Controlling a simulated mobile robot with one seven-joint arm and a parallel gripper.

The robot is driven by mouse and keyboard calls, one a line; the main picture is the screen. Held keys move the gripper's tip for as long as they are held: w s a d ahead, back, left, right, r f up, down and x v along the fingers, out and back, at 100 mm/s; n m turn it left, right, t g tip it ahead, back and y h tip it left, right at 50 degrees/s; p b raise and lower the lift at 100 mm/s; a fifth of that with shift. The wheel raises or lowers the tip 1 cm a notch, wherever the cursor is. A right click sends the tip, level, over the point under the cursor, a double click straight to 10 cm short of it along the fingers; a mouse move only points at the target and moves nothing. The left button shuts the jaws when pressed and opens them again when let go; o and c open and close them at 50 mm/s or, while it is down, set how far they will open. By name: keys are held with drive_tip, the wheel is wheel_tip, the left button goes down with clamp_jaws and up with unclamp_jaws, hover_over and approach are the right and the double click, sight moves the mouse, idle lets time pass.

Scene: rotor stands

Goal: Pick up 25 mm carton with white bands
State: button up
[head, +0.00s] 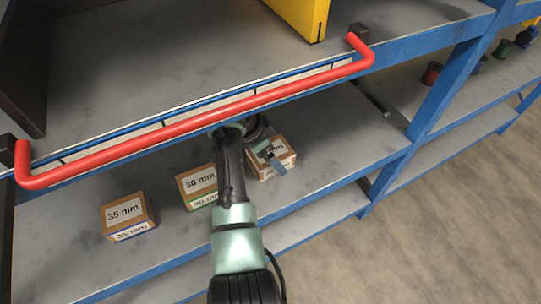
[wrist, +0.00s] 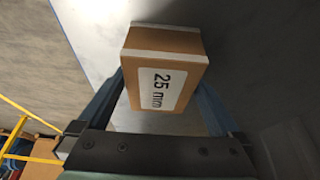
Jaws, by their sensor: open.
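The 25 mm carton (wrist: 185,55) is a brown box with white bands along its edges and a white "25 mm" label. In the wrist view it sits between the two open fingers of my gripper (wrist: 165,95), one finger on each side. I cannot tell whether either finger touches it. In the head view the carton (head: 283,165) stands on the lower shelf, partly hidden by my gripper (head: 272,160), which is over its top. The label there shows only in part.
On the same shelf, a 30 mm carton (head: 198,184) with a green band and a 35 mm carton (head: 127,217) with a blue band stand to the left. A red rail (head: 200,122) runs along the upper shelf's edge, above my arm. A blue post (head: 440,95) stands right.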

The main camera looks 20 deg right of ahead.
drive_tip(key=shift+c, duration=0.2)
drive_tip(key=c, duration=1.2)
drive_tip(key=shift+c, duration=0.3)
drive_tip(key=shift+r, duration=0.15)
